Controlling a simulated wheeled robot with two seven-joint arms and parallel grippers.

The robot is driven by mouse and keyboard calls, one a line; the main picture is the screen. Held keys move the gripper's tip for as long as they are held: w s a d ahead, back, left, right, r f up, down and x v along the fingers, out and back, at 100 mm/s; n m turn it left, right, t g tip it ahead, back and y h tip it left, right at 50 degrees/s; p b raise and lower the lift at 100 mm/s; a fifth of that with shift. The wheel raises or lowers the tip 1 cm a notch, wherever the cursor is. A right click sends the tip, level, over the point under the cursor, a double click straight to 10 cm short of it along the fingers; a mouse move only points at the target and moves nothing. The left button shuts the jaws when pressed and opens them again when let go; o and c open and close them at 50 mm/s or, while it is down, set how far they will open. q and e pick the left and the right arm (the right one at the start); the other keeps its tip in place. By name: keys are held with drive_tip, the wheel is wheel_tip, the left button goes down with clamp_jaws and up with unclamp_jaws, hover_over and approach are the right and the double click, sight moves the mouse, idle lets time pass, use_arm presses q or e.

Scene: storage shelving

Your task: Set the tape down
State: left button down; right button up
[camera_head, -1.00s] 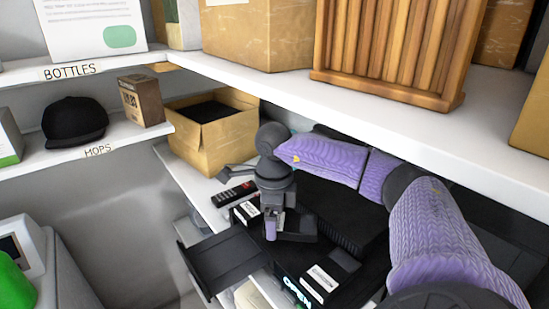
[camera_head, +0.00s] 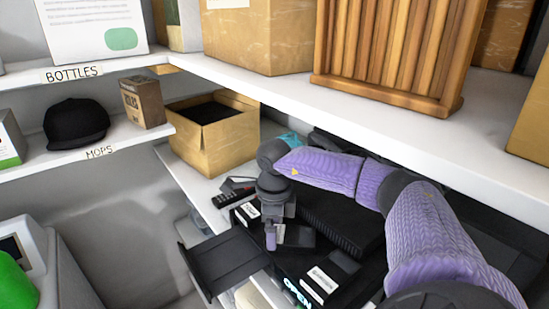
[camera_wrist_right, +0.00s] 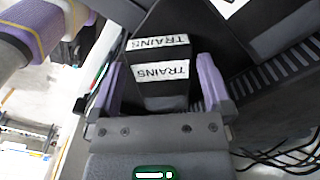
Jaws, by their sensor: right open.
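The tape, a black cassette with white TRAINS labels (camera_wrist_right: 160,70), lies between the fingers of my right gripper (camera_wrist_right: 157,88) in the right wrist view. The purple fingers stand apart on either side of it, with gaps showing. In the head view my right gripper (camera_head: 275,236) points down over the black equipment on the lower shelf. The tape at the gripper is partly hidden there and hard to tell from the dark surfaces around it. My left gripper is not in view.
Another white-labelled cassette (camera_head: 322,280) lies at the front of the equipment. A black tray-like panel (camera_head: 226,264) juts out at left. A remote (camera_head: 232,200) and an open cardboard box (camera_head: 215,140) are behind. The upper white shelf (camera_head: 370,100) overhangs my right arm.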

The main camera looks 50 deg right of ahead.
wheel_tip(320, 180, up, 7)
drive_tip(key=shift+f, duration=0.1)
drive_tip(key=shift+f, duration=0.1)
idle(1.4)
